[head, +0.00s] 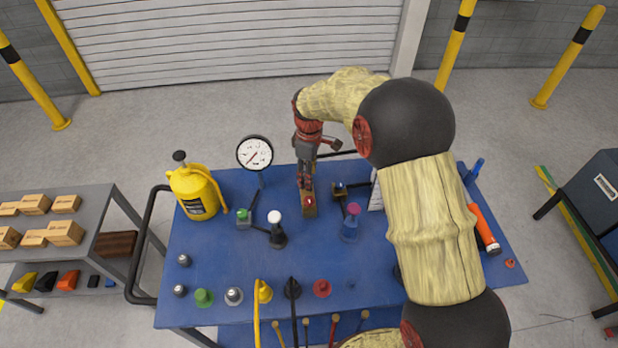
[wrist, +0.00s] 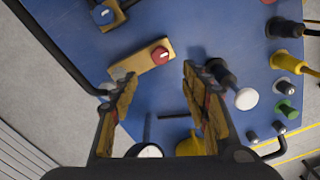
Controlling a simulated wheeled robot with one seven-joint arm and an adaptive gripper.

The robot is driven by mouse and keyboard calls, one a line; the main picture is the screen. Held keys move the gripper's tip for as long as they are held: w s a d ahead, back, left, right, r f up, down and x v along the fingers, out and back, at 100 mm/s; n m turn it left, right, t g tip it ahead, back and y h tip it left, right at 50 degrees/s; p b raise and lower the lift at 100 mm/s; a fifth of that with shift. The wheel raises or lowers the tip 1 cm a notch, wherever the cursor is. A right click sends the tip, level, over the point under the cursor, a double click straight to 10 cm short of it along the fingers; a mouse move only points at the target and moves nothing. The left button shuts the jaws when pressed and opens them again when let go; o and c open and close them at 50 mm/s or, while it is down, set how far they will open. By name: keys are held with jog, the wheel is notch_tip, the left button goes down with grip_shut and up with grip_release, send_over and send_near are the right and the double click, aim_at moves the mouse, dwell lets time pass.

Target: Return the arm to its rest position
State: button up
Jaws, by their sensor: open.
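My gripper (head: 306,184) is at the end of my outstretched arm, over the back middle of the blue table (head: 375,285). It points down close to a wooden block with a red knob (head: 309,207). In the wrist view my gripper (wrist: 161,74) has its two fingers spread wide with nothing between them. The block with the red knob (wrist: 140,60) lies just beyond the fingertips, and its knob faces up. The head view does not show clearly whether a finger touches the block.
A dial gauge (head: 255,153) and a yellow can (head: 196,190) stand left of my gripper. A white-topped lever (head: 276,230) stands in front, left. A purple-topped blue post (head: 351,222) stands right. Several knobs line the front. A grey shelf (head: 72,250) is at far left.

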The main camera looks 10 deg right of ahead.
dwell(0.4)
jog(key=s+d+r+m+t+b, duration=0.2)
jog(key=s+d+r+m+b, duration=0.1)
jog(key=s, duration=0.8)
jog(key=s+d+r+m+t+b, duration=0.1)
jog(key=s+d+r+m+b, duration=0.3)
jog(key=s, duration=0.7)
jog(key=s+d+r+m+t+b, duration=0.2)
jog(key=s+d+r+m, duration=0.3)
jog(key=s, duration=0.6)
jog(key=shift+s+r+m+t+b, duration=0.25)
jog(key=shift+r+m+t+b, duration=0.1)
jog(key=shift+m+b, duration=0.25)
